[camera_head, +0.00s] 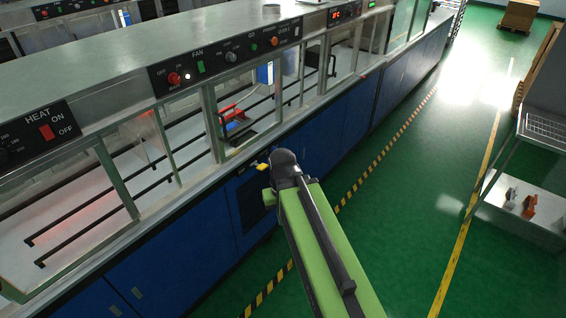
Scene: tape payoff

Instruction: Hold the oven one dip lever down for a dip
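The long oven line (190,225) runs along the left, with blue lower doors, glass windows and black control panels. I cannot make out for sure which part is the oven one dip lever. A red handle-like piece (228,110) shows behind the glass near the middle, above a dark part. A small yellow piece (262,167) shows at the oven's front edge, just left of my arm's black end joint; I cannot tell what it belongs to. My green arm reaches up from the bottom toward this front edge. My gripper's fingers do not show; they may be hidden behind the joint.
A control panel (230,55) with FAN and GO labels sits above the windows. Another panel (38,133) reads HEAT, ON, OFF. Yellow-black floor tape (365,180) runs along the oven. A metal rack (540,150) stands at right. The green aisle between is clear.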

